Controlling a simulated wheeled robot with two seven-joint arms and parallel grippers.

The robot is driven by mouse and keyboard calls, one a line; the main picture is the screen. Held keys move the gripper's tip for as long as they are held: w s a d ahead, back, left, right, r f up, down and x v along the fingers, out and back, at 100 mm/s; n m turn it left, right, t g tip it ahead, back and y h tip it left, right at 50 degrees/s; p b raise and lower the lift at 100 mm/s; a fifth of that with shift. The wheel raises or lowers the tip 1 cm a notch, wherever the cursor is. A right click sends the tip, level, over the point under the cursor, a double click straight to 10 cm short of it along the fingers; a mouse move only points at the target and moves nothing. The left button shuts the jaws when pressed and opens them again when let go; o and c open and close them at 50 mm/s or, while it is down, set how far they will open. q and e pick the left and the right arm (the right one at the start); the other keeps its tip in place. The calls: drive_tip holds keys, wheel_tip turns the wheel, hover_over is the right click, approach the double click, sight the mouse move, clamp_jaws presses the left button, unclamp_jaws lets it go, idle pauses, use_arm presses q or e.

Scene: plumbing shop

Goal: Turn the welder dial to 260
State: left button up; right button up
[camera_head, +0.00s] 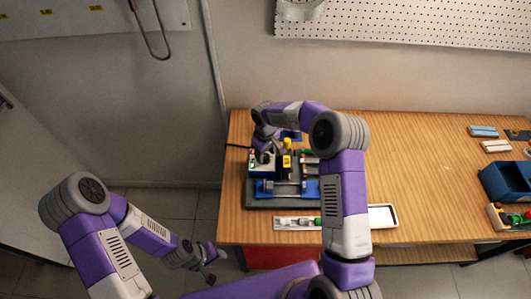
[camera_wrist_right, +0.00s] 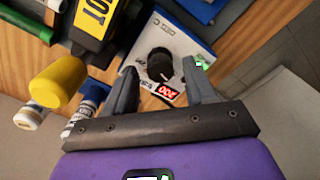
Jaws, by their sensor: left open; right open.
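In the right wrist view, the welder dial is a black round knob (camera_wrist_right: 160,66) with a pale mark, on a white and blue welder panel (camera_wrist_right: 177,45). A small red lit display (camera_wrist_right: 166,91) sits beside it; its digits are upside down and look like 300, though I cannot be sure. My right gripper (camera_wrist_right: 160,72) is open, its fingers on either side of the knob with visible gaps. In the head view, my right gripper (camera_head: 263,157) is over the left part of the bench, and the dial is hidden there. My left gripper (camera_head: 208,268) is open and empty, left of the bench.
A yellow-capped tool (camera_wrist_right: 58,82) and a black and yellow block (camera_wrist_right: 95,22) stand close to my right gripper. A blue fixture (camera_head: 308,187) and a white tray (camera_head: 383,217) are on the wooden bench (camera_head: 420,170). A blue bin (camera_head: 508,181) stands far right.

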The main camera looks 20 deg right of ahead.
drive_tip(key=shift+f, duration=0.45)
drive_tip(key=shift+c, duration=0.3)
drive_tip(key=c, duration=1)
drive_tip(key=shift+o, duration=0.2)
